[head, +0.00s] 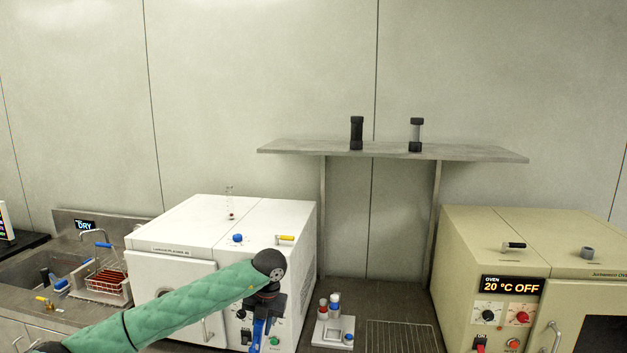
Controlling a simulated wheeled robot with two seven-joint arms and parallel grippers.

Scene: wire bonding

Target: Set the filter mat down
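My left arm, in a green quilted sleeve, comes in from the lower left in the head view. Its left gripper (259,335) points down in front of the white box-shaped machine (180,263). Blue parts show at the gripper's lower end; I cannot tell whether its fingers are open, shut or holding something. I cannot make out a filter mat anywhere. My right gripper is not in view.
A small white holder (325,338) with capped vials and a wire rack (400,336) lie on the dark counter. A beige oven (490,242) reading "20 °C OFF" stands right. A wall shelf (470,152) holds two dark cylinders. A sink (40,268) and red-filled basket (105,284) are left.

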